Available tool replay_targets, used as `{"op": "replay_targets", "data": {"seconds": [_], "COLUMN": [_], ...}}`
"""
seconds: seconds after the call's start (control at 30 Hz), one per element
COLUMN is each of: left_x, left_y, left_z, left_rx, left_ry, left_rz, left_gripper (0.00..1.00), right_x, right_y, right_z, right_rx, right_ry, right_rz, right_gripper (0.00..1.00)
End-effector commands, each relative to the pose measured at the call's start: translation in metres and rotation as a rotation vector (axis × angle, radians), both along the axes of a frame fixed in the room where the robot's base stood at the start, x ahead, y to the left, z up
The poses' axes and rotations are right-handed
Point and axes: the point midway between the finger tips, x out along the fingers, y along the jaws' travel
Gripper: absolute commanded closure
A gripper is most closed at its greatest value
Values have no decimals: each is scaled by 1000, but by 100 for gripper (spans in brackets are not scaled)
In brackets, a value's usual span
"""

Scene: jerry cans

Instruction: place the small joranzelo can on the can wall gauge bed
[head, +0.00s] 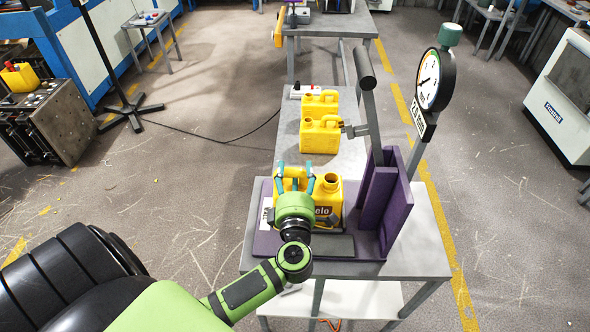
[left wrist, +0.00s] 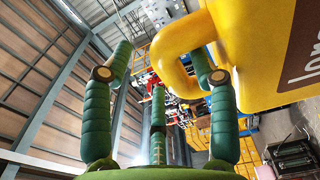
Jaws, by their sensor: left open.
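A yellow can (head: 331,199) with a dark label ending in "elo" stands upright on the purple gauge bed (head: 264,243), left of its upright purple wall. In the left wrist view the same can (left wrist: 262,45) fills the upper right, with its handle loop to the left. My left gripper (head: 295,172) is open at the can's handle, its green fingers spread around it. One finger overlaps the handle in the left wrist view; I cannot tell whether they touch. The gripper hides part of the can. My right gripper is not in view.
Two more yellow cans (head: 320,136) (head: 320,103) stand behind on a narrow grey table (head: 289,133). A grey lever (head: 368,95) and a round dial (head: 430,80) rise at the gauge's right. A black stand (head: 131,108) is on the floor at left.

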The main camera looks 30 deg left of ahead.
Motion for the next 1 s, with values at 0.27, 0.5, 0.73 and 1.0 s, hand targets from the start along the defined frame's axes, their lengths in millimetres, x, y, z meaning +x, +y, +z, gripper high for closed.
{"op": "replay_targets", "data": {"seconds": [0.27,0.5,0.73,1.0], "left_x": [-52,-79,-84,-84], "left_y": [-35,-53,-57,-57], "left_z": [-4,-2,0,0], "left_rx": [-5,-2,0,0], "left_ry": [2,1,0,0], "left_rz": [0,1,2,1], "left_gripper": [41,41,41,41], "right_x": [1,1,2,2], "right_y": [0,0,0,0], "right_z": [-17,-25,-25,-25], "right_rx": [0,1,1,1], "right_ry": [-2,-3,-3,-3], "right_rz": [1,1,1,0], "right_gripper": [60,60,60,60]}}
